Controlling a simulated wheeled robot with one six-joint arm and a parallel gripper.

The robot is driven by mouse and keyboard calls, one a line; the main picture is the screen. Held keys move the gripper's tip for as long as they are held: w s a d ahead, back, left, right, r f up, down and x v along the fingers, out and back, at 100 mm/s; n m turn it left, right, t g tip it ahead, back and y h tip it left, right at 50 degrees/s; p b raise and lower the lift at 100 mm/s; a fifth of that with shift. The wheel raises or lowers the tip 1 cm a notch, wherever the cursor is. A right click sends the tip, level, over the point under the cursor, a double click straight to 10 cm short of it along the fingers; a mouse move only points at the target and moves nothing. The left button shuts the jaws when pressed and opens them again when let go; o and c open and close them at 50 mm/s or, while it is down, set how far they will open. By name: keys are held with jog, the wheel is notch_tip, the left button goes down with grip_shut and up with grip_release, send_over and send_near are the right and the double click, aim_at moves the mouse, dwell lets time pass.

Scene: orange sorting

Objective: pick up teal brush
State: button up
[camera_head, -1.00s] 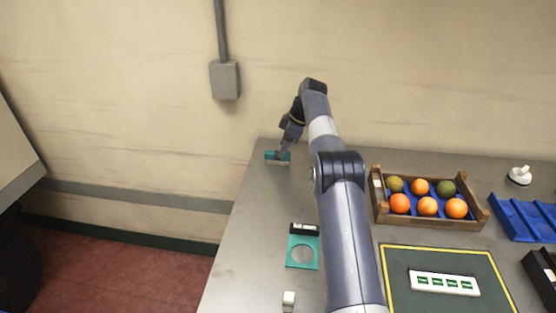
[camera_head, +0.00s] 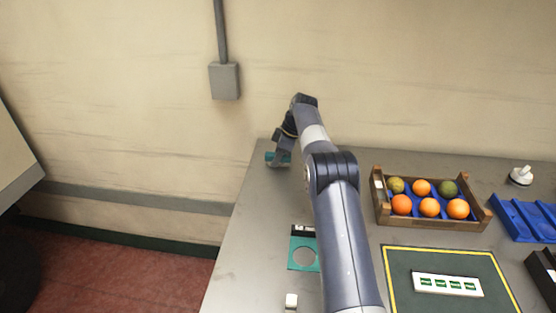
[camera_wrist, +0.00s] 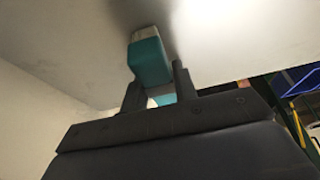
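The teal brush (camera_head: 277,157) lies at the far left corner of the grey table. In the wrist view its teal block (camera_wrist: 150,62) has a pale end and shows just beyond my fingertips. More teal shows between the fingers. My gripper (camera_head: 280,161) is down at the brush, pointing at the table. In the wrist view my gripper (camera_wrist: 158,84) has its two dark fingers apart, with the brush in line with the gap. A pale gap shows beside the left finger. Contact with the brush cannot be made out. In the head view my gripper partly hides the brush.
A wooden crate (camera_head: 430,223) holds oranges and greenish fruit. A teal plate with a round hole (camera_head: 296,262) and a small white block (camera_head: 291,301) lie nearer. A green mat (camera_head: 402,292), a white strip (camera_head: 446,284) and a blue tray (camera_head: 516,218) are right. The wall stands close behind.

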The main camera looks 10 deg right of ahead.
jog(key=c, duration=0.5)
jog(key=shift+r, duration=0.15)
jog(key=shift+c, duration=0.2)
